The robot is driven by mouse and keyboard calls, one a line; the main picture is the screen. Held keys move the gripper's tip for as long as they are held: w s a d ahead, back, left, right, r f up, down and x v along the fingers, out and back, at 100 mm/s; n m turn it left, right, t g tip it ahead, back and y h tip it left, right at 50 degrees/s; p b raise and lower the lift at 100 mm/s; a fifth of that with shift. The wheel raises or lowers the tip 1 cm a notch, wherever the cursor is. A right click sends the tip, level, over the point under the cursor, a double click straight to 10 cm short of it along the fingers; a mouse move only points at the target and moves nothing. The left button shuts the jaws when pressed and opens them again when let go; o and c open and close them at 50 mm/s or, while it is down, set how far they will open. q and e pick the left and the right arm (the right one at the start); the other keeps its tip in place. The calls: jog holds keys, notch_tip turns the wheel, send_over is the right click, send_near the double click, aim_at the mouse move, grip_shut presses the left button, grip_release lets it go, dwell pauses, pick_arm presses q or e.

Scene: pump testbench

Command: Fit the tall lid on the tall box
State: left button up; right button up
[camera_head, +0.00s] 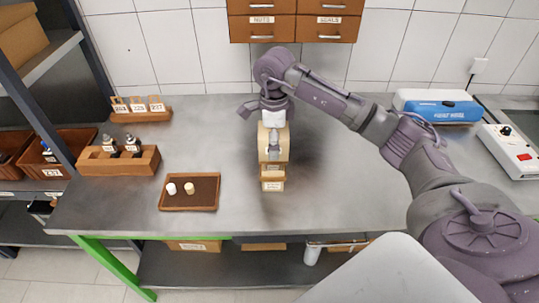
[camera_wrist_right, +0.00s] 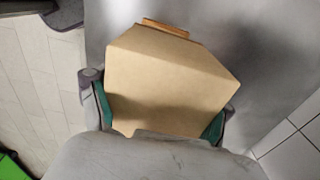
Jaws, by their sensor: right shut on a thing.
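My right gripper (camera_head: 273,152) reaches down over the middle of the bench and is shut on a tan block-like piece, which looks like the tall lid (camera_head: 264,140). In the right wrist view this lid (camera_wrist_right: 170,85) fills the space between the green-padded fingertips (camera_wrist_right: 160,118). Directly below it in the head view is a smaller light wooden part with labels, which looks like the tall box (camera_head: 272,184). A strip of orange-brown wood (camera_wrist_right: 165,28) shows past the lid's far edge. I cannot tell whether lid and box touch. My left gripper is not in view.
A brown tray (camera_head: 205,207) with two small pegs lies left of the box. A wooden holder (camera_head: 118,161) and a rack of labelled pieces (camera_head: 140,116) stand further left. A blue-and-white device (camera_head: 435,105) and a white instrument (camera_head: 510,150) stand right. The bench between is clear.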

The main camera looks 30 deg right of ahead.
jog(key=shift+f, duration=0.85)
notch_tip(320, 180, down, 3)
jog(key=shift+a+r+p, duration=0.1)
jog(key=shift+p, duration=0.55)
jog(key=shift+f, duration=0.45)
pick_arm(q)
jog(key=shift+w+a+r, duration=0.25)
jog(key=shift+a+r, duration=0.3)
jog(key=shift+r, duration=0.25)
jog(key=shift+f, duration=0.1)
pick_arm(e)
jog(key=shift+f, duration=0.1)
jog(key=shift+f+b, duration=0.15)
jog(key=shift+b, duration=0.15)
jog(key=o, duration=1.4)
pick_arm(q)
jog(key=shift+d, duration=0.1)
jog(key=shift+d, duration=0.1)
